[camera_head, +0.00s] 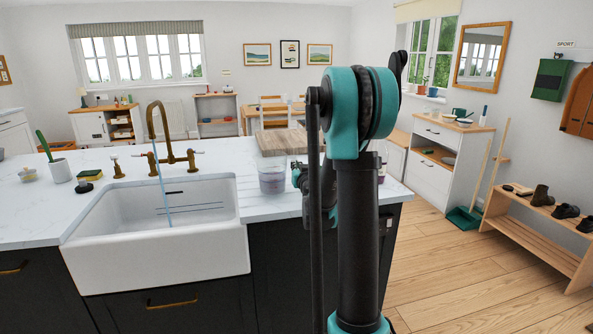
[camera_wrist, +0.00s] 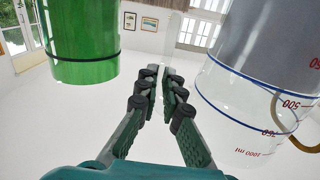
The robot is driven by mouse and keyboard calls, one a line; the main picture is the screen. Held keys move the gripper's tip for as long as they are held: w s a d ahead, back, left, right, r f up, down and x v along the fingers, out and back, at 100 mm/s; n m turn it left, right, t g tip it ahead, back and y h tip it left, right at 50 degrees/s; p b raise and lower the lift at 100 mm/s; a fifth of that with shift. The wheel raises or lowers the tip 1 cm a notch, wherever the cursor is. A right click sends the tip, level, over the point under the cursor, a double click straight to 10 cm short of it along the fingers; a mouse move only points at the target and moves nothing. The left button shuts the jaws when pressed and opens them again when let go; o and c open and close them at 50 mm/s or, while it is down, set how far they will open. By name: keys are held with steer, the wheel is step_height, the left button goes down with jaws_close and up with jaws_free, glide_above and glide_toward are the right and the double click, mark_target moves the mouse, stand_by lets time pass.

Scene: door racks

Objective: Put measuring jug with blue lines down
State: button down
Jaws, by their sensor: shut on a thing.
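The measuring jug with blue lines (camera_wrist: 262,100) is clear, with blue bands and red volume marks. It fills the right of the wrist view. In the head view the jug (camera_head: 272,181) appears upright over the white counter, right of the sink; I cannot tell whether its base touches the counter. My gripper (camera_wrist: 160,88) is shut on a thin pale strip at its fingertips, which looks like the jug's handle. In the head view my gripper (camera_head: 297,177) is just right of the jug, largely hidden by my arm.
A wooden board (camera_head: 285,142) lies behind the jug. A white sink (camera_head: 160,262) with a brass tap (camera_head: 163,135) is at left. A green cylinder (camera_wrist: 80,38) stands on the left in the wrist view. The marble counter (camera_head: 108,165) has free room behind the sink.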

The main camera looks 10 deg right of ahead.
steer(key=shift+f, duration=0.75)
steer(key=c, duration=1.7)
jaws_free()
steer(key=shift+f, duration=0.15)
